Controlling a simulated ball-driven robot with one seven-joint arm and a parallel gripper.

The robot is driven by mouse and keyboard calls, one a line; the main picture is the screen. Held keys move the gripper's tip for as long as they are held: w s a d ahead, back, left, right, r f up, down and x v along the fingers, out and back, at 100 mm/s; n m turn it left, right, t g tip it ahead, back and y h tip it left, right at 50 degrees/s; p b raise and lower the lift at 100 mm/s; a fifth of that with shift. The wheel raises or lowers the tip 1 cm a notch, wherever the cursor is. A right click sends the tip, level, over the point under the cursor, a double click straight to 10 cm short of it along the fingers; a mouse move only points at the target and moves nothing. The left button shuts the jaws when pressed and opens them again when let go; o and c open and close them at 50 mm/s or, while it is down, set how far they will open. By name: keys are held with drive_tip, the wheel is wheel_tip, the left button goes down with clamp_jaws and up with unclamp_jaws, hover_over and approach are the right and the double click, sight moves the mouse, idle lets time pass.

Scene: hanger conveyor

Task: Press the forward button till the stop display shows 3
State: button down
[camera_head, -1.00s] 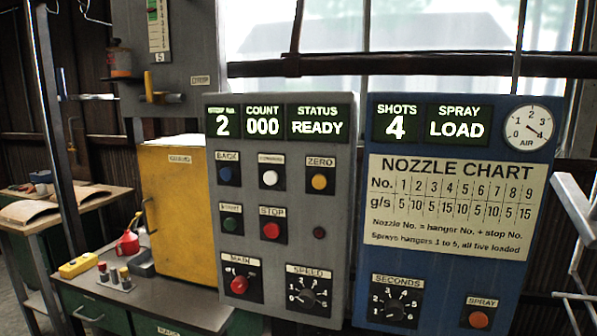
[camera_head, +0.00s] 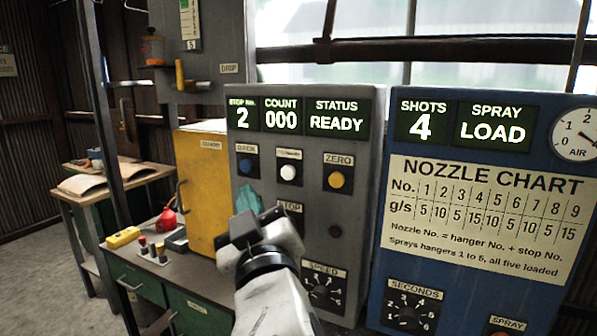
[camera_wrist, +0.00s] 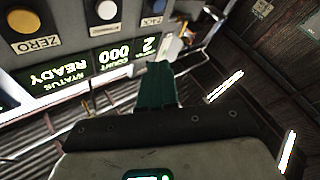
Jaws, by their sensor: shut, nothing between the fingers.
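The grey control panel (camera_head: 357,228) shows stop number 2 on its stop display (camera_head: 242,118), with count 000 and status READY. The white button (camera_head: 288,173), whose small label is blurred, sits between the blue BACK button (camera_head: 245,166) and the yellow ZERO button (camera_head: 336,180). My gripper (camera_head: 248,192) is shut and empty, its teal fingers in front of the panel below the blue button. In the wrist view, my gripper (camera_wrist: 160,66) overlaps the upside-down display, and the white button (camera_wrist: 107,9) is at the top edge. I cannot tell the fingertips' distance from the panel.
My arm hides the green and red buttons and the main switch. The SPEED dial (camera_head: 321,292) is at the lower right. A blue nozzle panel (camera_head: 385,260) stands to the right, showing 4 shots and LOAD. A yellow cabinet (camera_head: 201,195) stands to the left.

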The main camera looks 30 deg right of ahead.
sight(287, 173)
drive_tip(key=shift+d, duration=0.1)
drive_tip(key=shift+w+d+p, duration=0.4)
drive_tip(key=shift+w+d, duration=0.45)
drive_tip(key=shift+d, duration=0.3)
drive_tip(key=shift+w+d+p, duration=0.4)
drive_tip(key=shift+w+d, duration=0.5)
drive_tip(key=shift+d, duration=0.3)
drive_tip(key=shift+w+d+p, duration=0.4)
drive_tip(key=shift+w+d, duration=0.45)
drive_tip(key=shift+d, duration=0.3)
drive_tip(key=shift+w+d, duration=0.1)
drive_tip(key=shift+d, duration=0.05)
drive_tip(key=shift+w+d, duration=0.15)
drive_tip(key=shift+d, duration=0.05)
